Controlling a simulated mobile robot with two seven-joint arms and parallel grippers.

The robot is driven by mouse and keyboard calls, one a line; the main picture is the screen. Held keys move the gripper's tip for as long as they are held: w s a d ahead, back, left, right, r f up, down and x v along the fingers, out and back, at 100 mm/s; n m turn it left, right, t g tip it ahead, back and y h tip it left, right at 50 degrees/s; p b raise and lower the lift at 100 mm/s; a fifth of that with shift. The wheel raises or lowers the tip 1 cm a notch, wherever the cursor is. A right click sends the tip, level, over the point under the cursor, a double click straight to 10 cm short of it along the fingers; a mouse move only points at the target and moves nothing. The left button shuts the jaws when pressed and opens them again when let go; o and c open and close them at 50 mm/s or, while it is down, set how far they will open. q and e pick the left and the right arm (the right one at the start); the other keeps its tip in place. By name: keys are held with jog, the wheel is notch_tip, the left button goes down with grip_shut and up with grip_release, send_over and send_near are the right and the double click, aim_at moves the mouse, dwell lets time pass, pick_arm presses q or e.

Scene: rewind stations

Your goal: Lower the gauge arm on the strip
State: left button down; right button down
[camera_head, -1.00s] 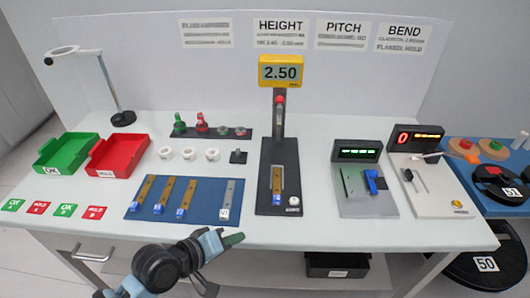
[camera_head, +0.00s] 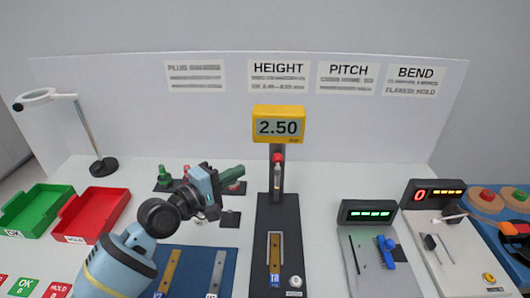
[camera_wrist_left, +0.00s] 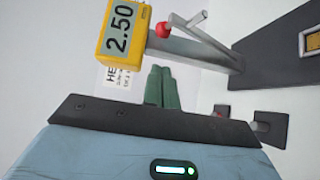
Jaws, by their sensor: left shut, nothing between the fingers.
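The height gauge has a black base (camera_head: 263,225), a dark post and a yellow display (camera_head: 279,126) reading 2.50. A red knob (camera_head: 278,158) sits above a light plunger on the post, over the base. A brass strip (camera_head: 275,251) with a blue tag lies on the base below. The yellow display (camera_wrist_left: 121,30), red knob (camera_wrist_left: 163,30) and a slanted lever (camera_wrist_left: 208,38) also show in the left wrist view. My left gripper (camera_head: 238,173) is shut and empty, left of the post and apart from the knob. Its green fingers (camera_wrist_left: 162,88) point toward the gauge. My right gripper is not in view.
A blue mat (camera_head: 230,270) with strips lies left of the gauge, partly behind my left arm. Red (camera_head: 95,212) and green (camera_head: 35,208) trays stand further left. The pitch station (camera_head: 366,212) and bend station (camera_head: 433,194) stand to the right. A lamp (camera_head: 102,166) stands at the back left.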

aim_at(277, 158)
pick_arm(q)
jog(key=shift+s, duration=0.2)
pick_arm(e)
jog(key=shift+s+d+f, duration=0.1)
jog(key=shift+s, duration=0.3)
pick_arm(q)
jog(key=x, duration=0.9)
jog(key=shift+w+d+b, duration=0.15)
jog(key=shift+w+b, duration=0.1)
jog(key=shift+b, duration=0.1)
jog(key=shift+w+d, duration=0.15)
jog(key=shift+d, duration=0.05)
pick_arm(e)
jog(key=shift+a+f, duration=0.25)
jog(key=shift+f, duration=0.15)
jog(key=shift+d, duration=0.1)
